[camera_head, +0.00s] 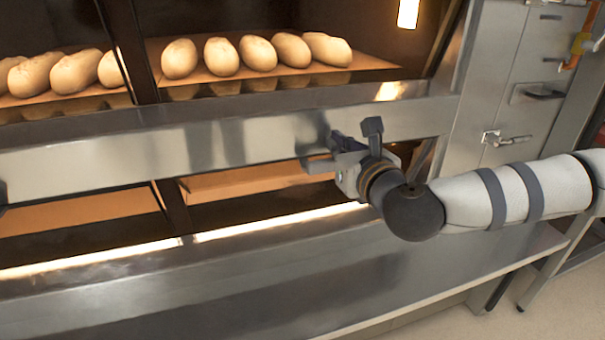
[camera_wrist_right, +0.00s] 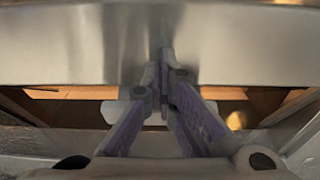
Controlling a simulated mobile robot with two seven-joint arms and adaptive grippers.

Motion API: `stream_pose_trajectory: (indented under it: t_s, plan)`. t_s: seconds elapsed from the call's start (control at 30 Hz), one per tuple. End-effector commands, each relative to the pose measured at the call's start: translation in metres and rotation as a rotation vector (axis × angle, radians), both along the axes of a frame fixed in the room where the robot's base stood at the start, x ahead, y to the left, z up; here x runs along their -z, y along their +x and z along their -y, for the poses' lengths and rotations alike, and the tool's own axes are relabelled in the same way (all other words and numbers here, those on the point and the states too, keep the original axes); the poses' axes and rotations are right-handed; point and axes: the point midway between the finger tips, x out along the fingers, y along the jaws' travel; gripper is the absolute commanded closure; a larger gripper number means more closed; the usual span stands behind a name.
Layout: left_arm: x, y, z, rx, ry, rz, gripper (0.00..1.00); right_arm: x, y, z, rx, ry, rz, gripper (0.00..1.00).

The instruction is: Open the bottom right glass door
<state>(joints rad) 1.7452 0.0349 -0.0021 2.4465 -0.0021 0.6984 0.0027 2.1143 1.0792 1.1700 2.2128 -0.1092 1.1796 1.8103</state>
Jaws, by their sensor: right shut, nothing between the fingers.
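The bottom right glass door (camera_head: 260,182) is in the lower oven deck, under a wide steel band. An empty tan deck floor and a bright strip show in its opening; I cannot tell the glass pane from the opening. My right gripper (camera_head: 325,155) is in front of the band's lower edge, near the right end of this opening. It hides part of the band and of the opening's upper right. In the right wrist view its fingers (camera_wrist_right: 162,85) are closed together and empty, pointing at the steel band. I cannot tell whether they touch it.
The steel band (camera_head: 120,150) spans the oven between the decks. Several loaves (camera_head: 258,54) lie in the lit upper deck. A steel ledge (camera_head: 250,270) runs below the lower deck. Steel panels with a latch (camera_head: 505,138) stand at the right.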

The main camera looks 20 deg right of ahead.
Motion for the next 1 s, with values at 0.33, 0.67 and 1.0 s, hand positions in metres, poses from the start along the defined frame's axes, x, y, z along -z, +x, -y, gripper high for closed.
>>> stream_pose_trajectory:
  t_s: [0.33, 0.67, 1.0]
  plan:
    - [0.011, -0.009, 0.0, 0.0, 0.0, -0.027, 0.6, 0.018, -0.001, 0.0, -0.001, 0.001, 0.0, 1.0]
    - [-0.004, 0.003, 0.0, 0.0, 0.0, 0.011, 0.6, 0.003, -0.038, -0.002, 0.0, 0.001, 0.006, 1.0]
    - [-0.014, 0.011, 0.0, 0.0, 0.0, 0.037, 0.6, -0.003, -0.07, -0.004, -0.001, 0.001, 0.005, 1.0]
